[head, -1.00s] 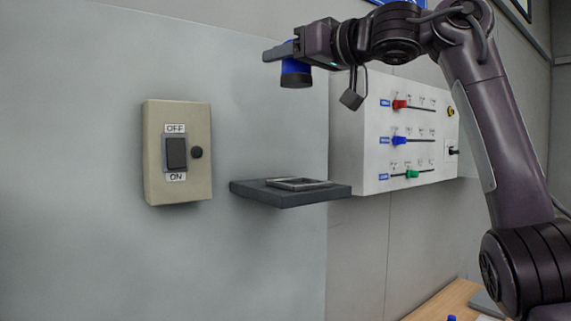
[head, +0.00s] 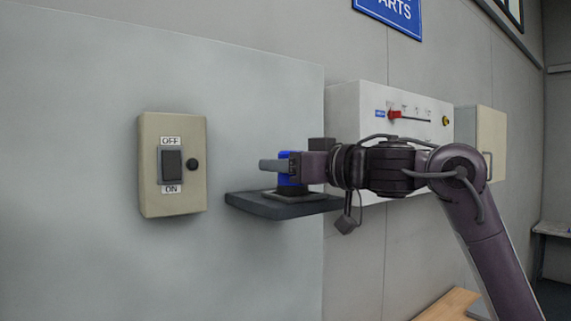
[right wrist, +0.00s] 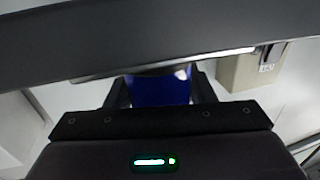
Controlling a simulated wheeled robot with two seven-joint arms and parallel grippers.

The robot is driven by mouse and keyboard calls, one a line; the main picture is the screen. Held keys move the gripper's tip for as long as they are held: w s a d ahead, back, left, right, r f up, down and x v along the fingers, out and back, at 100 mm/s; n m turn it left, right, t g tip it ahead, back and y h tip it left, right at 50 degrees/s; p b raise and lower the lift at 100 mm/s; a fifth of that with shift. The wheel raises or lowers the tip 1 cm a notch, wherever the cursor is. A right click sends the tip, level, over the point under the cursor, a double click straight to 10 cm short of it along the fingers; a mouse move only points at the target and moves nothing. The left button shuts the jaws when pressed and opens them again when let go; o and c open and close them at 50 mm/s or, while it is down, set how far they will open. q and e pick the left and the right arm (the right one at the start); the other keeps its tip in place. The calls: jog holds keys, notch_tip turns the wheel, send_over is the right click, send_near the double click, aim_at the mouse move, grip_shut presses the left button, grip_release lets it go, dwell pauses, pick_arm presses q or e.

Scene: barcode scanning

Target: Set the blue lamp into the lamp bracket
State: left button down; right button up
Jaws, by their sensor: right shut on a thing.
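The blue lamp (head: 286,172) is between the fingers of my right gripper (head: 280,168), which is shut on it. In the head view the lamp is upright, with its dark base low at the square frame of the lamp bracket (head: 262,207), a dark shelf on the grey wall. The fingers hide part of the lamp, and I cannot tell whether the base is fully inside the frame. In the right wrist view the blue lamp (right wrist: 158,90) shows between the fingers, partly covered by a dark bar across the top. My left gripper is not in view.
A beige switch box (head: 172,164) with an OFF/ON rocker is on the wall left of the bracket. A white panel (head: 356,104) with sliders stands behind my right arm. A beige cabinet (head: 484,135) is farther right. A wooden table top (head: 447,304) shows below.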

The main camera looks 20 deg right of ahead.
jog(key=shift+f, duration=0.15)
jog(key=shift+d, duration=0.1)
jog(key=shift+f, duration=0.2)
jog(key=o, duration=1)
